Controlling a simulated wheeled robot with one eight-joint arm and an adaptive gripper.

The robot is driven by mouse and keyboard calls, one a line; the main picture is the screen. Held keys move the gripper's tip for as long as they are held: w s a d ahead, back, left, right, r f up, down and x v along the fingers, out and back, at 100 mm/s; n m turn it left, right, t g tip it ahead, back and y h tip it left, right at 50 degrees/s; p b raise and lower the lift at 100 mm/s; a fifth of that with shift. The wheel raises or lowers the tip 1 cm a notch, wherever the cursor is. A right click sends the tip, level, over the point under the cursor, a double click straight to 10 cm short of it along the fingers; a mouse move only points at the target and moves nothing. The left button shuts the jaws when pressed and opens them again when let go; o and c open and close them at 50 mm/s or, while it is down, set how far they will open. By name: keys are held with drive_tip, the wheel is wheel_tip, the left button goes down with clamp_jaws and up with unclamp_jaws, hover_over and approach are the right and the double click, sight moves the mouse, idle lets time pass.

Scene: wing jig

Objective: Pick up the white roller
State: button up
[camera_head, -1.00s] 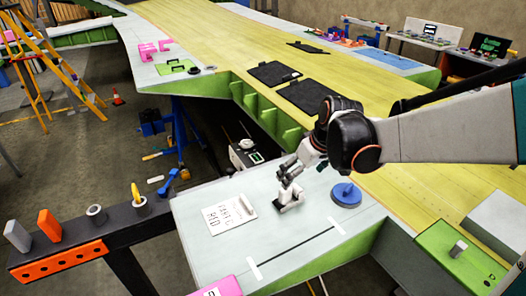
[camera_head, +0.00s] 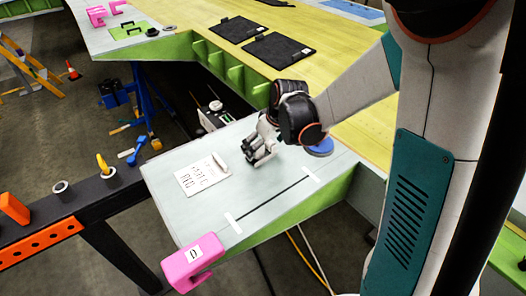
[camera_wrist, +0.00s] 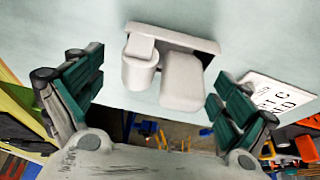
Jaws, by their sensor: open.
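The white roller (camera_wrist: 183,82) shows in the wrist view as a pale piece with two rounded parts side by side on a flat plate. It rests on the light grey panel (camera_wrist: 60,25). My gripper (camera_wrist: 155,88) is open, with one green-padded finger left of the roller and the other right of it. Both fingers look apart from it, and nothing is held. In the head view my gripper (camera_head: 258,156) is low over the panel (camera_head: 190,215), and it mostly hides the roller there.
A white printed card (camera_head: 200,178) lies left of my gripper; it also shows in the wrist view (camera_wrist: 285,97). A blue disc (camera_head: 321,148) sits close on the right. A pink clamp (camera_head: 193,262) is at the panel's front edge.

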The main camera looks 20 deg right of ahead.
drive_tip(key=c, duration=1.3)
wheel_tip(320, 180, up, 20)
drive_tip(key=p, duration=0.3)
drive_tip(key=shift+s, duration=0.1)
drive_tip(key=o, duration=0.5)
drive_tip(key=shift+c, duration=1.2)
